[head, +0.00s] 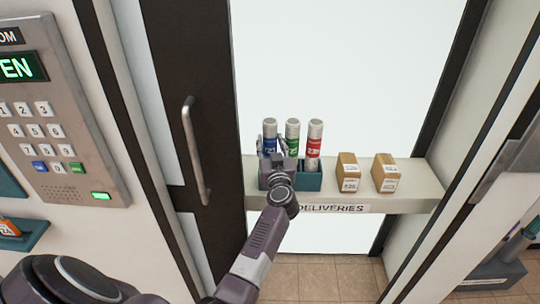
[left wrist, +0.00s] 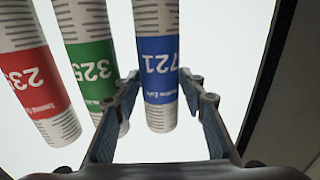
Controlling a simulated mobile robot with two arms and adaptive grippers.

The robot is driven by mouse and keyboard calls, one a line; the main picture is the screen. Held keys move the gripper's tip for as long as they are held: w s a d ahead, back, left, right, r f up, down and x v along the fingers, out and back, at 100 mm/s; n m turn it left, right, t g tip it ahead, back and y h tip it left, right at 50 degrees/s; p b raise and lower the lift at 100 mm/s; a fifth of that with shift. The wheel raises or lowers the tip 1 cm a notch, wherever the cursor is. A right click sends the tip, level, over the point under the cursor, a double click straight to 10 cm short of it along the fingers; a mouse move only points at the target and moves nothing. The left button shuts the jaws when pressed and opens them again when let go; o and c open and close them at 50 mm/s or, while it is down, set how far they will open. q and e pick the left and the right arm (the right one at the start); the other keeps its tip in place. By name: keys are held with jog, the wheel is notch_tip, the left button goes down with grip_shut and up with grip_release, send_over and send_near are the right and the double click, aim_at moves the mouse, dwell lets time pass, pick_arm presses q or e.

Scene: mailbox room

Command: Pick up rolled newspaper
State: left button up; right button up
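Three rolled newspapers stand upright in a teal holder (head: 307,181) on the deliveries shelf: one with a blue band (head: 270,135), one green (head: 292,134), one red (head: 314,142). My left gripper (head: 273,150) is at the blue roll and hides its lower part. In the left wrist view, where the rolls appear inverted, the fingers (left wrist: 159,78) stand open on either side of the blue roll (left wrist: 158,58), with slim gaps. The left-hand finger is close to the green roll (left wrist: 91,66); whether they touch is unclear. The red roll (left wrist: 30,75) is farther left. My right gripper is not in view.
Two small cardboard boxes (head: 347,173) (head: 385,173) stand on the shelf (head: 424,187) right of the holder. A dark door frame with a handle (head: 194,150) and a keypad panel (head: 62,115) are on the left. A bright opening lies behind the shelf.

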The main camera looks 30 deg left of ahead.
pick_arm(q)
jog(key=shift+d, duration=0.1)
grip_shut()
jog(key=shift+r, duration=0.1)
